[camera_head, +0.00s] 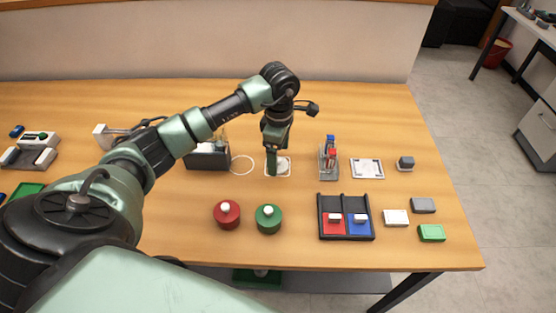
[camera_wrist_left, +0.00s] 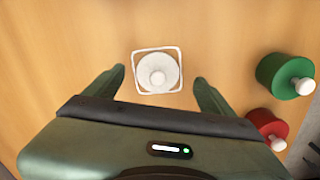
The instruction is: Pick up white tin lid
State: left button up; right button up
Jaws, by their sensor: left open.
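The white tin lid (camera_wrist_left: 157,73) is a round white disc with a knob, lying inside a white square outline on the wooden table. In the head view the lid (camera_head: 283,164) is partly hidden behind my left gripper (camera_head: 273,172). In the left wrist view my left gripper (camera_wrist_left: 160,92) is open, with its two fingers apart on either side of the lid's near side. The lid lies between and slightly beyond the fingertips, and nothing is held. My right gripper is not in view.
A red tin (camera_head: 227,213) and a green tin (camera_head: 268,218) stand nearer the front edge. A black tray (camera_head: 346,236) with red and blue sections is to the right. A dark box (camera_head: 207,160) and a white ring (camera_head: 242,165) are left of the lid.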

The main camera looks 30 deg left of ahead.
pick_arm(q)
notch_tip(320, 180, down, 3)
jog(key=shift+w+a+r, duration=0.15)
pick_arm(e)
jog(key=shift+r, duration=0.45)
pick_arm(q)
jog(key=c, duration=1.4)
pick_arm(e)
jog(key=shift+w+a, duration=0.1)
pick_arm(q)
jog(key=shift+r, duration=0.15)
